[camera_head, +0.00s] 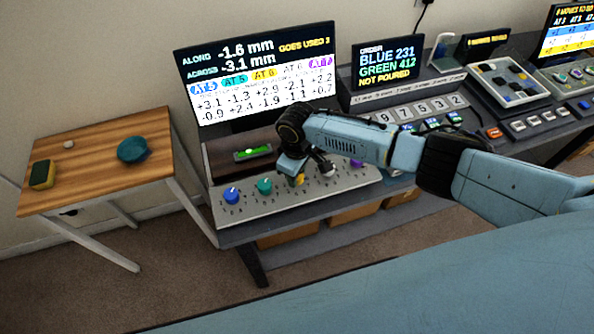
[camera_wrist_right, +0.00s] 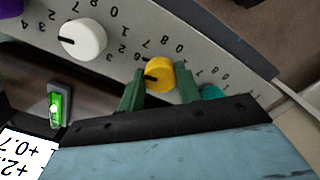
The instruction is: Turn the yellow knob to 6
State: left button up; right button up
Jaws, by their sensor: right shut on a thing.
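The yellow knob (camera_head: 299,180) sits on the grey sloped panel (camera_head: 240,213), in a row between a teal knob (camera_head: 265,186) and a white knob (camera_head: 327,168). My right gripper (camera_head: 296,171) reaches down over it and mostly hides it in the head view. In the right wrist view the yellow knob (camera_wrist_right: 160,74) is between the two green fingers of the right gripper (camera_wrist_right: 160,90), which is shut on it. Its dark pointer mark faces left in that picture, towards partly covered dial digits. The exact number is unclear. My left gripper is out of view.
A blue knob (camera_head: 231,194) and a purple knob (camera_head: 357,163) share the panel. A green level vial (camera_head: 253,152) lies behind the knobs, below a screen (camera_head: 258,75) of readings. A wooden side table (camera_head: 95,165) stands left. Keypads and another screen (camera_head: 387,65) are right.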

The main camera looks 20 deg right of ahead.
dwell(0.5)
jog(key=o, duration=1)
jog(key=shift+r, duration=0.1)
notch_tip(320, 180, up, 13)
jog(key=shift+r+p, duration=0.15)
jog(key=shift+p, duration=0.25)
jog(key=shift+a, duration=0.1)
